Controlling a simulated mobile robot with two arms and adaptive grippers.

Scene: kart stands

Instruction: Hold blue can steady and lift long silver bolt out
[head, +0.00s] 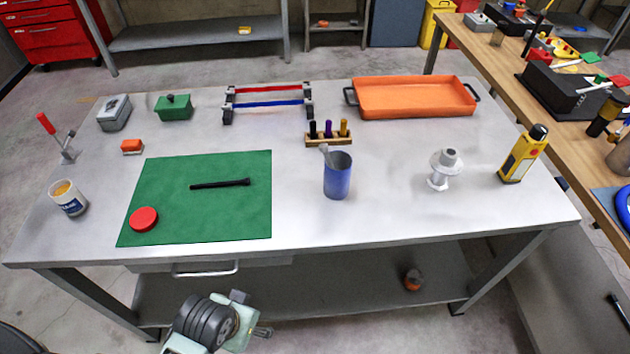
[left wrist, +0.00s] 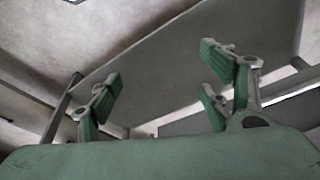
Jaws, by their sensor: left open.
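The blue can (head: 337,180) stands upright on the metal workbench, right of the green mat. The grey head of the silver bolt (head: 325,150) shows above the can's rim at its left side; the rest of it is hidden inside. My left gripper (head: 250,314) is low in front of the bench's near edge, well apart from the can. My right gripper is not in view.
A wooden block with several dark and yellow pegs (head: 329,136) stands just behind the can. The green mat (head: 240,220) holds a black bolt (head: 220,184) and a red lid (head: 144,219). A white spool-like part (head: 440,180) stands to the right. The bench between can and near edge is clear.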

